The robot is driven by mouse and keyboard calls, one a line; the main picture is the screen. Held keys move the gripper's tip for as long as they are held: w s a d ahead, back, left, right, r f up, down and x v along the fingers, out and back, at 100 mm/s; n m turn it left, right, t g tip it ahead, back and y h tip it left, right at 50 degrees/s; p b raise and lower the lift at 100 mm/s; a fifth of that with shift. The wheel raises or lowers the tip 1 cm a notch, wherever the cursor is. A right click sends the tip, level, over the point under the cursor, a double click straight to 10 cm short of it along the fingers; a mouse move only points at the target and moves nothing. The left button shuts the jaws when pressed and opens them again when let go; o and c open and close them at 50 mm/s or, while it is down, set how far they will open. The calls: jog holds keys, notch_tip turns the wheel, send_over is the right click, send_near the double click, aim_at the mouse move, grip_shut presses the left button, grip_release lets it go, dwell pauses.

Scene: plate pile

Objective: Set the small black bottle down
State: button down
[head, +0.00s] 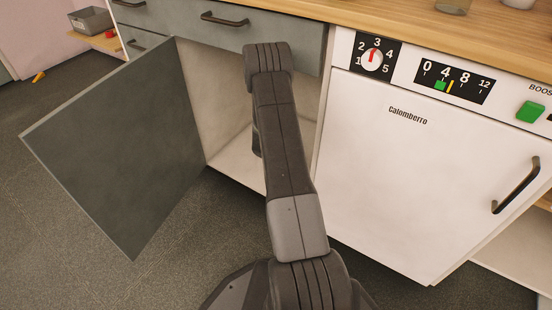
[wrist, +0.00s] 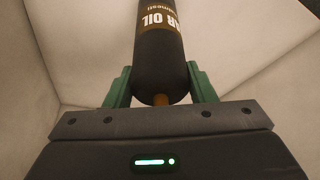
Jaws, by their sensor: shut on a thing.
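The small black bottle (wrist: 159,62) shows in the wrist view, with pale lettering that reads in part "OIL". My gripper (wrist: 158,88) is shut on it, with a green finger on each side. The bottle's narrow brownish end points toward my palm, and its far end runs out of the top of the picture. Pale cabinet walls surround it. In the head view my arm reaches into the open cabinet (head: 223,125), and my gripper and the bottle are hidden there. I cannot tell whether the bottle touches a surface.
The grey cabinet door (head: 120,140) stands open on the left. A closed drawer (head: 215,22) is above the opening. A white dishwasher (head: 420,165) stands to the right, with a wooden worktop (head: 400,30) above. A grey bin (head: 90,20) sits on a shelf at the far left.

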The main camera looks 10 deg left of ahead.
jog(key=shift+f, duration=0.15)
jog(key=c, duration=0.6)
grip_release()
jog(key=shift+r, duration=0.35)
jog(key=shift+p+v, duration=1.3)
jog(key=shift+v, duration=4.45)
jog(key=shift+s, duration=0.15)
